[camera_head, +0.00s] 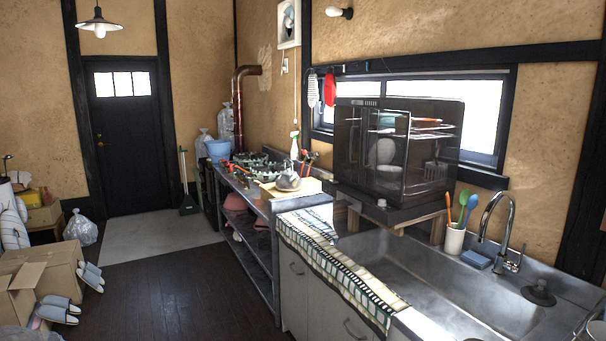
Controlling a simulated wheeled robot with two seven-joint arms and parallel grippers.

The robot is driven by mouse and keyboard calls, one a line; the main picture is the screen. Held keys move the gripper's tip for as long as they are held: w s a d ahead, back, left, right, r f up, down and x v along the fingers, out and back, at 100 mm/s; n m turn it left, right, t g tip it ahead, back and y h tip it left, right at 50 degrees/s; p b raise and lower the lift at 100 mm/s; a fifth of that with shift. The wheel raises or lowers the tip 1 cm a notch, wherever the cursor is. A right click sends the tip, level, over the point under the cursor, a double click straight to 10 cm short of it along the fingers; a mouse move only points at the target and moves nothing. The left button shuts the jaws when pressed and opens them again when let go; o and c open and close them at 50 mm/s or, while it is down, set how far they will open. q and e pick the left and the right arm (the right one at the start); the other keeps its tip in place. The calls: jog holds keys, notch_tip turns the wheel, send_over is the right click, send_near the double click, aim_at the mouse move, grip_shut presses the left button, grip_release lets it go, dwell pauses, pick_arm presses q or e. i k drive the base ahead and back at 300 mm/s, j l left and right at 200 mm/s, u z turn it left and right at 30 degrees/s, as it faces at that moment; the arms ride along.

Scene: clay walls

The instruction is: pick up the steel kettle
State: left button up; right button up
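The steel kettle (289,180) is a small grey pot with a raised handle. It stands upright on a pale board (312,186) at the near end of the dark metal counter along the right wall. It is some distance away, and its fine detail is too small to tell. Neither of my grippers shows in this view.
A stove (252,161) stands behind the kettle. A dish cabinet (398,148), a utensil cup (454,238) and a steel sink (440,290) with a patterned towel (335,270) are nearer. Cardboard boxes (45,272) and slippers (60,308) lie left; the middle floor is clear.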

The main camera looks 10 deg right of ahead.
aim_at(293, 183)
jog(key=i+z, duration=0.1)
jog(key=i, duration=0.4)
jog(key=i+j+z, duration=0.1)
jog(key=i, duration=0.4)
jog(key=i+j+z, duration=0.1)
jog(key=i, duration=0.45)
jog(key=i+j+z, duration=0.1)
jog(key=i+j, duration=0.15)
jog(key=i, duration=0.25)
jog(key=i+j+z, duration=0.15)
jog(key=i, duration=0.35)
